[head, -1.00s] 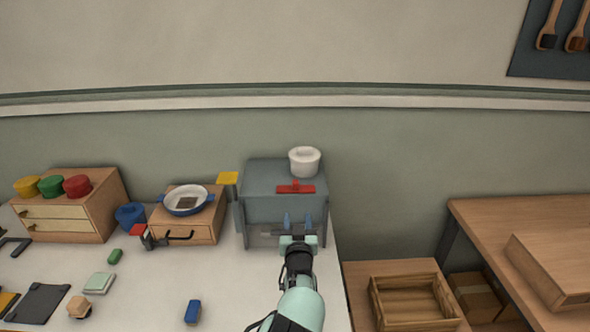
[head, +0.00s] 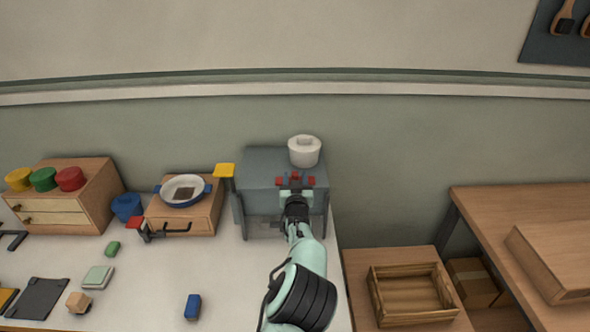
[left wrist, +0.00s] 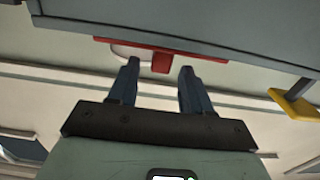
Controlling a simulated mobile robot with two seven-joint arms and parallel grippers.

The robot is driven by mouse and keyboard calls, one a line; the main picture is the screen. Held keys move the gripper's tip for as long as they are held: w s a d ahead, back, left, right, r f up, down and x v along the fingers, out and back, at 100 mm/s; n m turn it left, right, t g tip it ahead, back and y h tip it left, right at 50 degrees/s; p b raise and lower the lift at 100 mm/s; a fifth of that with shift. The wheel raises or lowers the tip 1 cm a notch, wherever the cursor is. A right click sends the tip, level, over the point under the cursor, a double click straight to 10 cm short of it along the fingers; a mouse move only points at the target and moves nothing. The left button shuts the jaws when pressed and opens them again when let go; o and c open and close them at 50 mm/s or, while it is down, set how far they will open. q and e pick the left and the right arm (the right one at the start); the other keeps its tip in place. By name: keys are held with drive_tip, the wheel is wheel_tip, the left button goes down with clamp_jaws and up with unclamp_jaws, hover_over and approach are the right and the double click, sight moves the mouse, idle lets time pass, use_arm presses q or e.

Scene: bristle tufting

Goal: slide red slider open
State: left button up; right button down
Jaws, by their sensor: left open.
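The red slider (head: 310,181) is a flat red bar with a short tab, at the upper front of the grey cabinet (head: 255,170). My left gripper (head: 296,182) is open in front of it and hides the bar's middle in the head view. In the left wrist view the slider's red tab (left wrist: 161,62) shows between the two blue-grey fingertips (left wrist: 158,68), with space on both sides. I cannot tell whether the fingers reach around the tab in depth. My right gripper is not in view.
A white pot (head: 304,152) stands on the cabinet near the slider. A yellow-topped post (head: 224,170) is at its left. A wooden drawer box (head: 188,218) with a pan (head: 184,189) stands further left. The table front has several small blocks and some clear room.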

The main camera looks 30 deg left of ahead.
sight(295, 173)
use_arm(q)
drive_tip(key=x, duration=0.2)
drive_tip(key=shift+w+a+r+p, duration=0.15)
drive_tip(key=shift+w+p, duration=0.1)
drive_tip(key=shift+p, duration=0.15)
drive_tip(key=shift+w+a, duration=0.15)
drive_tip(key=shift+w, duration=0.2)
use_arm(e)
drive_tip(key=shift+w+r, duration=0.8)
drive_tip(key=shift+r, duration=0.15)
use_arm(q)
drive_tip(key=shift+s, duration=0.1)
